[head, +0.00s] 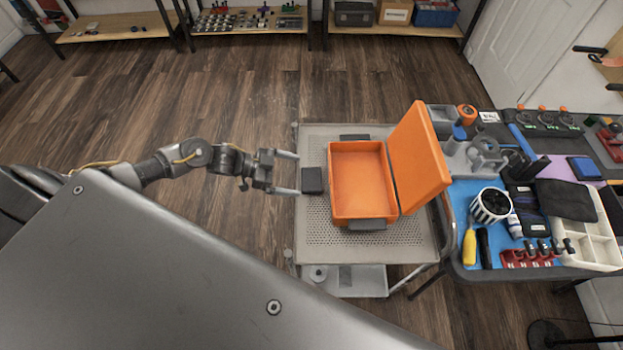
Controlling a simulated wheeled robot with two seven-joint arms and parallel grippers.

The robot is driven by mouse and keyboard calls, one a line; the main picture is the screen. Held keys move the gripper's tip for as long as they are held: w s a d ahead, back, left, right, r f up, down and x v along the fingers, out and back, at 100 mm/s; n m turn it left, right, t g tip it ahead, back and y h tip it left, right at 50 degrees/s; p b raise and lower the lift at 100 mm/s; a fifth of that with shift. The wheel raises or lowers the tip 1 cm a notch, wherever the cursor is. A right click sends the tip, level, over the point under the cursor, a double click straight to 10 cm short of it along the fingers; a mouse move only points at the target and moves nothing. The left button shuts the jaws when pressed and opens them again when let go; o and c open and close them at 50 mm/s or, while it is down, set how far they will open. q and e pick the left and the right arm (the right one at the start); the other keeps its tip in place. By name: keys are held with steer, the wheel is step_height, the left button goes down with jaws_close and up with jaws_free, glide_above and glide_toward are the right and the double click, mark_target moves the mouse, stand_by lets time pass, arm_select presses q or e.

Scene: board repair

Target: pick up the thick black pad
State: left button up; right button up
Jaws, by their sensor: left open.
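A small, thick black pad (312,181) lies on the perforated top of the grey cart, just left of the orange case. My left gripper (297,173) reaches in from the left with its two fingers spread apart. The pad is just beyond the fingertips, nearer the lower finger, and the gripper holds nothing. I cannot tell whether the lower fingertip touches the pad, or how high the fingers are above the cart. My right gripper is not in view.
The open orange case (363,215) stands on the cart (317,229), its lid (418,158) raised on the right. A workbench at right holds a blue mat, tools, a striped cup (491,205) and a black cloth-like item (565,200). Floor left of the cart is clear.

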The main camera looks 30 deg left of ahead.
mark_target(312, 179)
arm_select(q)
steer(key=p+x, duration=0.1)
steer(key=x, duration=0.4)
steer(key=shift+d+r, duration=0.1)
steer(key=shift+s, duration=0.1)
steer(key=shift+c, duration=0.4)
steer(key=c, duration=1.1)
steer(key=shift+r, duration=0.1)
